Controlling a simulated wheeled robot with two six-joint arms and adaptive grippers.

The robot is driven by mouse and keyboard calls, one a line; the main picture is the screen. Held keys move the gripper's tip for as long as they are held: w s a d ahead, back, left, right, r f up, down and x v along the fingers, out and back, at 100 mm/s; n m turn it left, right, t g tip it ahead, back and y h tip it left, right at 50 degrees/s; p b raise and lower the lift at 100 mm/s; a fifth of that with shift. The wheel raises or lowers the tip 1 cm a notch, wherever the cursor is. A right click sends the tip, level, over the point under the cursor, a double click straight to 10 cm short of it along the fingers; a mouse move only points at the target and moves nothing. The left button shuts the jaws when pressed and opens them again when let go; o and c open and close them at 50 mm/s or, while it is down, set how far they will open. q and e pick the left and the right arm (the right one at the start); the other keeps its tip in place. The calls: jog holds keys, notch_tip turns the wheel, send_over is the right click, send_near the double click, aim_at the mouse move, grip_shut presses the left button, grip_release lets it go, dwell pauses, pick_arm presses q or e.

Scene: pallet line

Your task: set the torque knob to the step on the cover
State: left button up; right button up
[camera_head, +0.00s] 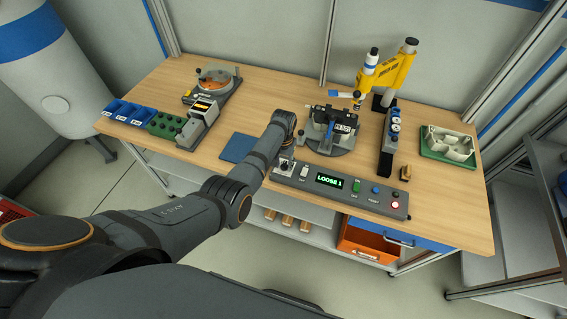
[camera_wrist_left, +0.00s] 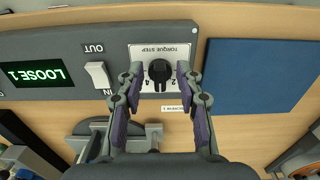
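The torque knob (camera_wrist_left: 160,72) is a black knob on a white plate marked TORQUE STEP, seen upside down in the left wrist view. The digits 4 and 2 show beside it; other marks are hidden or too small. My left gripper (camera_wrist_left: 160,70) has its fingertips on either side of the knob, with small gaps, open. In the head view my left gripper (camera_head: 285,158) is over the left end of the grey control panel (camera_head: 352,196), whose green display (camera_head: 329,181) reads LOOSE 1. I cannot make out a step on any cover. My right gripper is not in view.
A white IN/OUT rocker switch (camera_wrist_left: 98,75) sits beside the knob plate. A blue mat (camera_wrist_left: 262,75) lies on its other side. Behind the panel stand a round fixture (camera_head: 328,140) and a yellow tool (camera_head: 388,72). Blue bins (camera_head: 128,113) are far left.

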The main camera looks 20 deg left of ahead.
aim_at(284, 165)
pick_arm(q)
jog(key=shift+r, duration=0.15)
notch_tip(284, 165, up, 12)
dwell(0.4)
jog(key=shift+f, duration=0.2)
